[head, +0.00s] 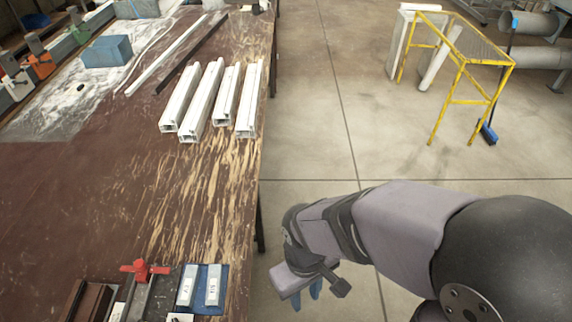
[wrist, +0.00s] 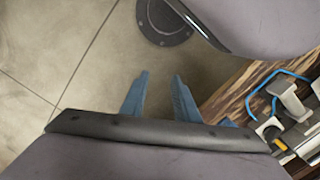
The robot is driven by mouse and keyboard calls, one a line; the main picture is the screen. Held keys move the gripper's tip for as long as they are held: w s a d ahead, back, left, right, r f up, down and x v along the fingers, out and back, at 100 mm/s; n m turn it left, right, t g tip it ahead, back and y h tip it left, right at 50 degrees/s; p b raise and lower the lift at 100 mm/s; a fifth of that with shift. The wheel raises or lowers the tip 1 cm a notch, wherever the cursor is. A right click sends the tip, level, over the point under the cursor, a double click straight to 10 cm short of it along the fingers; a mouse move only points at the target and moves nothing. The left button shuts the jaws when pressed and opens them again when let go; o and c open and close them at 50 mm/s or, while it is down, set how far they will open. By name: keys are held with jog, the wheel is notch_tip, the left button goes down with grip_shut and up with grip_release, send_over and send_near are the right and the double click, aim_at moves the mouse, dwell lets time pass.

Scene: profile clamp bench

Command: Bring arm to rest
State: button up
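My gripper (wrist: 160,97) shows in the wrist view with its two blue fingers apart and nothing between them. In the head view my gripper (head: 308,294) hangs beside the bench's right edge, over the concrete floor, and its fingers are partly hidden behind my wrist. My arm is folded in at the lower right of the head view. Several white profiles (head: 212,98) lie side by side on the worn brown bench (head: 95,190), well away from my gripper. A clamp with a red handle (head: 142,269) stands at the bench's near edge.
Two short pale pieces lie on a blue pad (head: 222,270) beside the clamp. A blue block (head: 106,51) sits at the far left. A yellow metal frame (head: 455,70) stands on the floor. Tools with a blue handle (wrist: 262,88) lie on the bench in the wrist view.

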jog(key=w+d+r+m, duration=0.1)
jog(key=w+d+m, duration=0.1)
jog(key=d, duration=0.3)
jog(key=w+d+r+m, duration=0.1)
jog(key=w+d+m, duration=0.1)
jog(key=d+m, duration=0.2)
jog(key=shift+d+t+y, duration=0.3)
jog(key=shift+d+t, duration=0.1)
jog(key=shift+d, duration=0.55)
